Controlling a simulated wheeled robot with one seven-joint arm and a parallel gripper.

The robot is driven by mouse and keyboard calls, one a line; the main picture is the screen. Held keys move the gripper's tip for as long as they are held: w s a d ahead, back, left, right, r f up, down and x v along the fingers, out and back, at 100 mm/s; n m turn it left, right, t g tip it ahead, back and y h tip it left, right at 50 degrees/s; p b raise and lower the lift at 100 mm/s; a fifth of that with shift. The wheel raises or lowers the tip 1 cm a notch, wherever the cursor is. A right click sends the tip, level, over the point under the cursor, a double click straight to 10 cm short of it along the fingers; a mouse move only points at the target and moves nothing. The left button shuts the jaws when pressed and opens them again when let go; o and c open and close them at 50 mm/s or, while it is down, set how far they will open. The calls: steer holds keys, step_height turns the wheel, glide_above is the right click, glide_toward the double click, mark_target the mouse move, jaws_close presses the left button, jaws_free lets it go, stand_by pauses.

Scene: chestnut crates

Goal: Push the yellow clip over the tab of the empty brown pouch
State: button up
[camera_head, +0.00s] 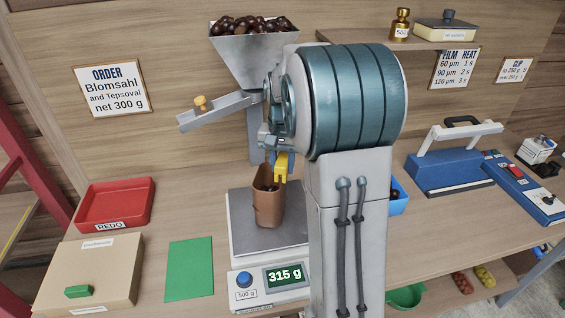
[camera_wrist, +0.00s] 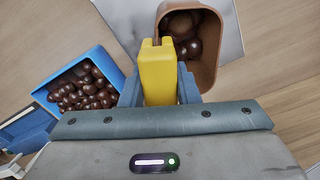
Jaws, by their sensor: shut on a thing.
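The brown pouch (camera_head: 268,208) stands upright on the scale's plate (camera_head: 238,222). It is not empty: dark chestnuts show inside it in the wrist view, within its brown wall (camera_wrist: 207,72). My gripper (camera_wrist: 158,90) is shut on the yellow clip (camera_wrist: 157,72), which sits between the two fingers. In the head view the clip (camera_head: 281,168) is at the pouch's upper rim. In the wrist view the clip's slotted end meets the pouch's edge, with a little brown in the slot. How far the tab is inside is hidden. The scale's display (camera_head: 285,276) reads 315 g.
A hopper of chestnuts (camera_head: 254,48) with a chute (camera_head: 215,112) stands above and behind the pouch. A blue bin of chestnuts (camera_wrist: 62,112) is beside my gripper. A red REDO tray (camera_head: 113,203), a beige box (camera_head: 88,272) and a green mat (camera_head: 189,268) lie left.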

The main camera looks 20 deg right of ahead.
steer(key=shift+f, duration=0.35)
steer(key=o, duration=1)
steer(key=shift+r, duration=0.1)
step_height(320, 180, up, 14)
steer(key=b, duration=0.2)
steer(key=s+a+f+n+t, duration=0.1)
steer(key=s+a+f+n, duration=0.1)
steer(key=s, duration=0.5)
steer(key=s+a+f+n+t, duration=0.1)
steer(key=s+a+f+n, duration=0.1)
steer(key=s+a+f, duration=0.3)
steer(key=s+a+f+n+t, duration=0.1)
steer(key=s+a+f+n, duration=0.1)
steer(key=s, duration=0.8)
steer(key=shift+a+f+n+t, duration=0.2)
steer(key=shift+a+f, duration=0.15)
steer(key=shift+f, duration=0.25)
steer(key=shift+a+f+n+t, duration=0.1)
steer(key=shift+a+f+n, duration=0.15)
steer(key=shift+f, duration=0.3)
